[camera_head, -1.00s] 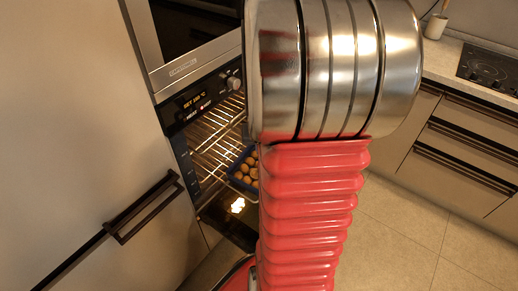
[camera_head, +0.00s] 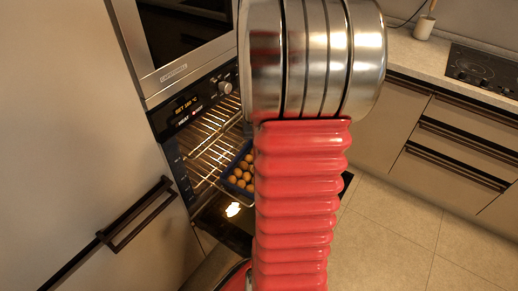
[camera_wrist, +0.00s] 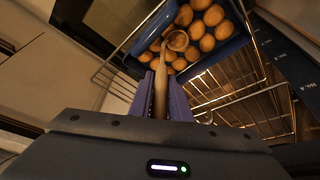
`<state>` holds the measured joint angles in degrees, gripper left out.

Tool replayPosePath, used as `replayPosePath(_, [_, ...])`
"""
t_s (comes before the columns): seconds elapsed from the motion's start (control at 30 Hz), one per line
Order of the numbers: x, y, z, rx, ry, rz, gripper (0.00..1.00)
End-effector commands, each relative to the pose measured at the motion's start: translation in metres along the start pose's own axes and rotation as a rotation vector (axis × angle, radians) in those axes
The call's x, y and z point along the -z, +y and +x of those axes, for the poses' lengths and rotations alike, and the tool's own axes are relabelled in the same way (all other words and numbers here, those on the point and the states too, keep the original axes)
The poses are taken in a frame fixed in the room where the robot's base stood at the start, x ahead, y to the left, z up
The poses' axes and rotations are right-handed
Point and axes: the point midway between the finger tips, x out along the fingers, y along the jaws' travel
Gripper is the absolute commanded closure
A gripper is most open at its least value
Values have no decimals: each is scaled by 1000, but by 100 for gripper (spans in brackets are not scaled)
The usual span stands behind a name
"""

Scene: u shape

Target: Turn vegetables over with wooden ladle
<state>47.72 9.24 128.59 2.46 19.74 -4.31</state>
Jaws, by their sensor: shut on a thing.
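In the wrist view my gripper (camera_wrist: 162,78) is shut on the handle of a wooden ladle (camera_wrist: 160,96). The ladle's round bowl (camera_wrist: 178,41) reaches over a blue tray (camera_wrist: 232,46) of round brown vegetables (camera_wrist: 208,42). I cannot tell whether the bowl touches them. The tray rests on a wire rack in the open oven. In the head view the vegetables (camera_head: 240,177) show beside my red arm, which hides my gripper, the ladle and part of the tray.
The oven rack (camera_head: 208,143) has thin metal rails close to my gripper. The oven control panel (camera_head: 190,104) is above it. A cabinet handle (camera_head: 135,212) juts out at left. A counter with a cooktop (camera_head: 482,72) is at right. Open tiled floor (camera_head: 385,235) lies between.

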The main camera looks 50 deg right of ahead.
Motion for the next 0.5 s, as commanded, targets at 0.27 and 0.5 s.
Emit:
replayPosePath(0.27, [14, 11, 6, -1, 0, 2, 100])
replayPosePath(0.5, [26, 19, 10, 0, 1, 2, 100])
